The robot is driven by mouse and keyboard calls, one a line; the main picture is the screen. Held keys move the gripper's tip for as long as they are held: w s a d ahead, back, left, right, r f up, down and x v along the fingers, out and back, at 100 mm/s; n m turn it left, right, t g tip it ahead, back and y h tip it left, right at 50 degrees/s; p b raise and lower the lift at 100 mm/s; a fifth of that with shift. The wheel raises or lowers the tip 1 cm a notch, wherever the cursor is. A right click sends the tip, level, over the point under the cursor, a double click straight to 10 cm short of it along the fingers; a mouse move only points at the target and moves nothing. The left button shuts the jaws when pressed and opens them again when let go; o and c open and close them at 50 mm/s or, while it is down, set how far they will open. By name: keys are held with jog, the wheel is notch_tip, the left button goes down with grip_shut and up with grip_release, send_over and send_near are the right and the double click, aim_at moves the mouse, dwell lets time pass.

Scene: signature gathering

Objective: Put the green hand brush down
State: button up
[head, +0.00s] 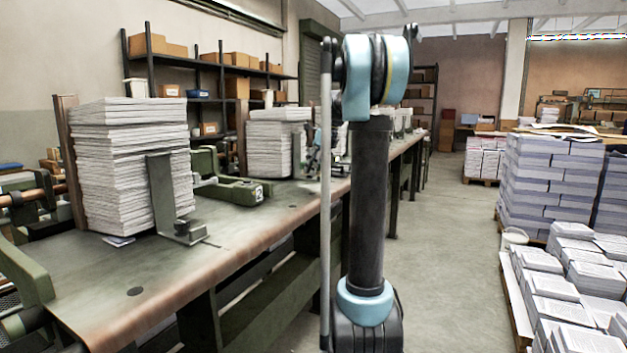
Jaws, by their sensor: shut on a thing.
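I cannot make out the green hand brush in the head view. My gripper does not show clearly either. My own arm stands upright right of the middle and hides what lies behind it. Small dark and pale-blue parts show at its left edge above the bench, too small and covered to identify. The long workbench (150,283) runs from the front left away into the room, with bare surface along its near edge.
A tall paper stack (130,165) stands on the bench beside a metal bracket (165,200). A green clamp frame (232,190) and another paper stack (270,145) stand farther back. Piled paper (550,180) fills the right side. The aisle floor (445,235) is clear.

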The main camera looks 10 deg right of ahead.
aim_at(314, 187)
jog(key=shift+f, duration=1.8)
jog(key=shift+f, duration=0.6)
jog(key=o, duration=1)
jog(key=shift+r, duration=0.25)
jog(key=v, duration=1.7)
jog(key=shift+s+r, duration=0.3)
jog(key=shift+s, duration=0.1)
